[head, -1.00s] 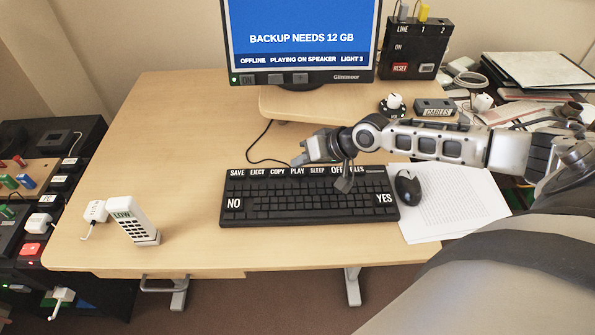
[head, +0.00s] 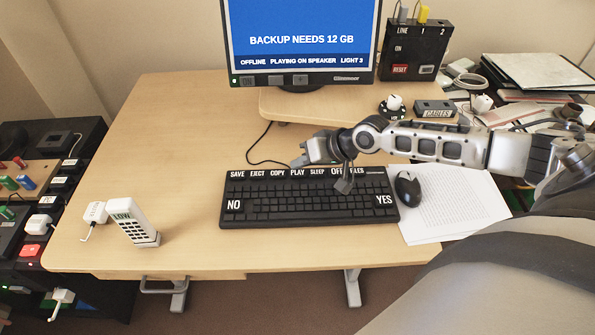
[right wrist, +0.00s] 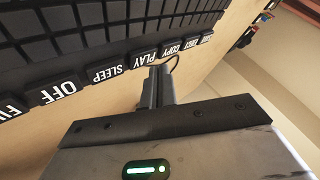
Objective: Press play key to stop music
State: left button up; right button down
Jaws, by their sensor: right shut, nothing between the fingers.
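The black keyboard (head: 290,204) lies on the desk with a row of labelled keys along its far edge. The PLAY key (head: 297,172) sits between COPY and SLEEP; it also shows in the right wrist view (right wrist: 134,61). My right gripper (head: 299,163) is shut and empty, just behind the PLAY key. In the right wrist view its fingertips (right wrist: 160,72) are at or very close to the PLAY and COPY keys; I cannot tell whether they touch. The monitor (head: 300,40) reads "PLAYING ON SPEAKER". My left gripper is not in view.
A black mouse (head: 408,188) and papers (head: 455,205) lie right of the keyboard. A white phone (head: 133,222) stands at the left of the desk. A monitor riser (head: 300,107) is behind my right arm.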

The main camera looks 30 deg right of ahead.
aim_at(302, 174)
jog(key=shift+f, duration=0.15)
dwell(0.7)
jog(key=shift+f, duration=0.3)
jog(key=shift+f+b, duration=0.45)
jog(key=shift+b, duration=0.05)
dwell(0.5)
dwell(0.4)
jog(key=shift+r+p, duration=0.9)
jog(key=shift+p, duration=0.05)
notch_tip(302, 174, up, 5)
jog(key=p, duration=0.5)
jog(key=shift+r, duration=0.1)
